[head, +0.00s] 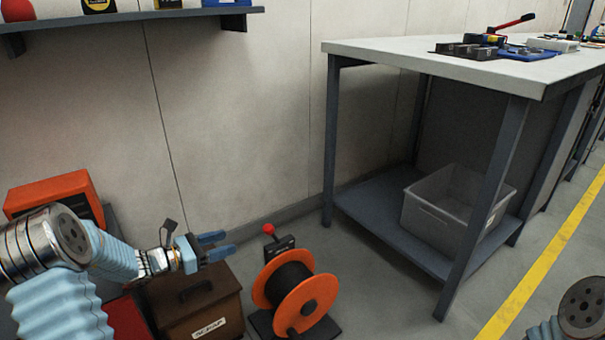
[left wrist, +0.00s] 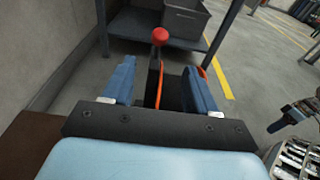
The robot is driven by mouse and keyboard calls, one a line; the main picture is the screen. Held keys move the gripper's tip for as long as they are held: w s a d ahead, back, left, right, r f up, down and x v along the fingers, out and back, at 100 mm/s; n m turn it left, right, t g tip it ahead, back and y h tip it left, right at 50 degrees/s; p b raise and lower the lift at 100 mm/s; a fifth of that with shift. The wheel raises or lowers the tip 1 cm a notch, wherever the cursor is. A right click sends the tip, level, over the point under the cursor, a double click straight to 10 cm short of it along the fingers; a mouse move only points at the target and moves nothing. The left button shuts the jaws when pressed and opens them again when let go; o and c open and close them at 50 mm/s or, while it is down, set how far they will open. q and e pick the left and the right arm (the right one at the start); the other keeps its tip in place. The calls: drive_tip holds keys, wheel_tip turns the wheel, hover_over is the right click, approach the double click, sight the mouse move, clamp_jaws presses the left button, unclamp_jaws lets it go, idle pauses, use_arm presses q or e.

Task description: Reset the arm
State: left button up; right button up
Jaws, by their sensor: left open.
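My left gripper (head: 221,245) is open and empty in the head view, its blue fingers pointing right above a brown scrap box (head: 205,309) and left of an orange cable spool (head: 303,304). In the left wrist view the two blue fingers (left wrist: 159,88) stand apart. The spool's stand, with a red ball knob (left wrist: 160,36), shows beyond and between them, with no contact visible. A link of my right arm (head: 581,307) shows at the lower right of the head view. In the left wrist view, a small dark and blue part at the right edge may be my right gripper; its jaws are unclear.
A workbench (head: 440,58) with tools on top stands at the right. A grey bin (head: 434,222) sits on its lower shelf. An orange-red case (head: 52,190) is at the left, and a wall shelf (head: 130,17) is above. Floor is open beside the yellow line (head: 548,262).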

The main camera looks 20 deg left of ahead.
use_arm(q)
drive_tip(key=s+d+f+m+g+y, duration=0.3)
drive_tip(key=s+d+f+m+g, duration=0.3)
drive_tip(key=s+d+f+m, duration=0.7)
drive_tip(key=s+d+f+m+g+y, duration=0.3)
drive_tip(key=s+d+f+m+g, duration=0.6)
drive_tip(key=f, duration=0.7)
drive_tip(key=d+r+m+t+p, duration=0.1)
drive_tip(key=d+r+m+p, duration=0.1)
drive_tip(key=r+p, duration=0.4)
drive_tip(key=d+r+m+t+p, duration=0.1)
drive_tip(key=d+r+m+p, duration=0.1)
drive_tip(key=r+p, duration=0.5)
drive_tip(key=shift+d+r+m+t, duration=0.2)
drive_tip(key=shift+d+m+t, duration=0.1)
drive_tip(key=shift+d+t, duration=0.15)
